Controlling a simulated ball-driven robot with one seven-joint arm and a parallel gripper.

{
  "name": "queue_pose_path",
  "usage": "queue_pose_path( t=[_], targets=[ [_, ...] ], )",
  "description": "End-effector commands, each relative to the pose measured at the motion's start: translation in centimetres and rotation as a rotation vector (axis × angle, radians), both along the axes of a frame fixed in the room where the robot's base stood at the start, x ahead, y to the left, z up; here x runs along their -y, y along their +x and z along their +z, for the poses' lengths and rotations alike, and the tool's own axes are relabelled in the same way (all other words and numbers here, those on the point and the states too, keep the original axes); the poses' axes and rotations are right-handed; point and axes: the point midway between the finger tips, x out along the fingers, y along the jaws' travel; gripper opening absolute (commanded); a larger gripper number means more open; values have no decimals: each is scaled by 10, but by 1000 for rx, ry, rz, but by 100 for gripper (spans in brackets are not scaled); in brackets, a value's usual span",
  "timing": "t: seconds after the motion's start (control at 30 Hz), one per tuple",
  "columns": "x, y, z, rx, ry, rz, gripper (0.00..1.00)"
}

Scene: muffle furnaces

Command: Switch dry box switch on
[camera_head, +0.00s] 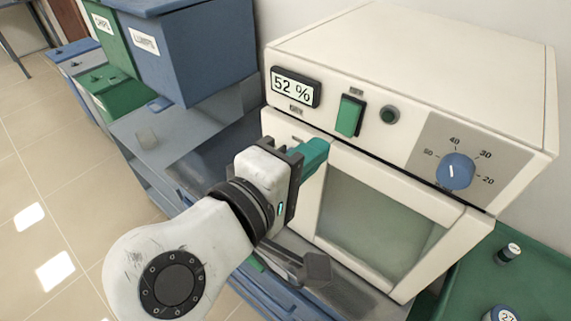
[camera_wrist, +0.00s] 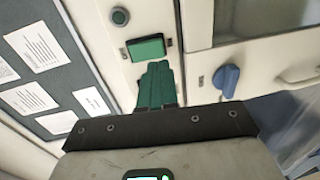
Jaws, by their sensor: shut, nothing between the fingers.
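The dry box is a cream cabinet (camera_head: 400,60) with a glass door. Its green rectangular rocker switch (camera_head: 350,115) is on the front panel, right of the display (camera_head: 295,87) reading 52 %. The switch also shows in the wrist view (camera_wrist: 146,48), just beyond my fingertips. My gripper (camera_head: 318,150) has teal fingers, shut and empty. It is in front of the panel, below and left of the switch in the head view. The fingers also show in the wrist view (camera_wrist: 158,70). I cannot tell whether they touch the switch, or its on/off position.
A dark green round button or lamp (camera_head: 390,114) is right of the switch. A blue dial (camera_head: 456,171) is farther right. In the wrist view a blue latch (camera_wrist: 226,80) sticks out near the door. Blue bins (camera_head: 190,50) stand at left; a green surface (camera_head: 520,270) is at right.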

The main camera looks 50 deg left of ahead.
Motion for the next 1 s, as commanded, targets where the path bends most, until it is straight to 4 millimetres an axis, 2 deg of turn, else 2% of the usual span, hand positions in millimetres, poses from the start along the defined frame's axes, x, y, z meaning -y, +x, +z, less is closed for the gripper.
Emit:
queue_pose_path(
  t=[0.1, 0.33, 0.77, 0.97, 1.0],
  targets=[
    [-4, 20, -1, -1, -1, -2, 0],
    [-10, 43, -5, 0, 1, -1, 0],
    [-11, 47, -7, 1, 1, 0, 0],
    [-12, 53, -15, 49, 11, -3, 0],
    [-12, 52, -9, 50, 14, -2, 0]
  ],
)
